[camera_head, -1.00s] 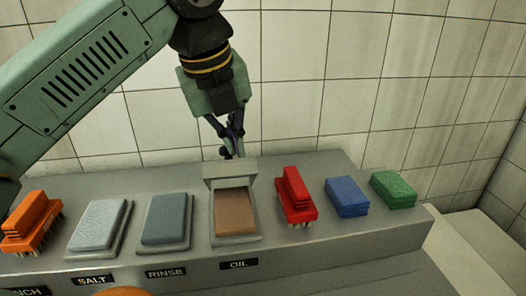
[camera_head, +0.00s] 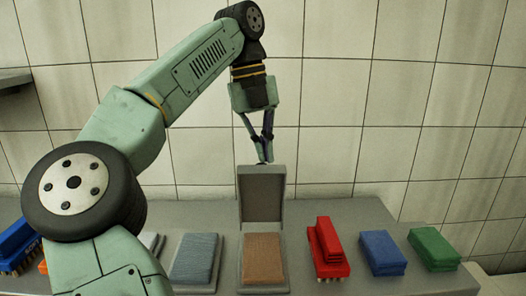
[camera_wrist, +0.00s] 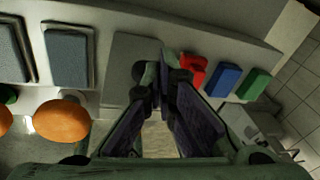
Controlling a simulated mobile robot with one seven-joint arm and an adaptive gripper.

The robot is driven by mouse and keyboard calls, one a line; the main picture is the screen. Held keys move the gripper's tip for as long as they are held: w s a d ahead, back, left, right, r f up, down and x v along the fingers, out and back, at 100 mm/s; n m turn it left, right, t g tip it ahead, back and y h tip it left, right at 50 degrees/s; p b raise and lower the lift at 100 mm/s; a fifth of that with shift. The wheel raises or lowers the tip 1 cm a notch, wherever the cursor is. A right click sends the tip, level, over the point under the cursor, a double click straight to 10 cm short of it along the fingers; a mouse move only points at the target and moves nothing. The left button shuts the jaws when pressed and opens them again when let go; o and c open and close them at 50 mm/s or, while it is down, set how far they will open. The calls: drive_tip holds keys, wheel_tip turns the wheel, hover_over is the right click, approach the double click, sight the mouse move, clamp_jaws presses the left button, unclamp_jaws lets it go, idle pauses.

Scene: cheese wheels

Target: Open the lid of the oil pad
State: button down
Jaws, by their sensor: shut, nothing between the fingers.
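The oil pad (camera_head: 264,262) is a brown pad in a grey tray on the grey counter, in the middle of the head view. Its grey lid (camera_head: 261,194) stands upright at the tray's back edge, so the pad is uncovered. My gripper (camera_head: 264,160) points down just above or behind the lid's top edge. Its fingers are together and empty; whether they touch the lid I cannot tell. In the wrist view my gripper (camera_wrist: 160,85) shows large over a grey panel (camera_wrist: 135,60), likely the lid, and the brown pad is hidden.
A red brush (camera_head: 327,248), a blue block (camera_head: 382,252) and a green block (camera_head: 434,248) lie right of the pad. A blue-grey pad (camera_head: 195,260) lies left. A tiled wall stands behind. Orange round things (camera_wrist: 62,120) show in the wrist view.

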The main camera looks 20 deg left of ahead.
drive_tip(key=shift+w, duration=0.25)
drive_tip(key=shift+s, duration=0.1)
idle(0.6)
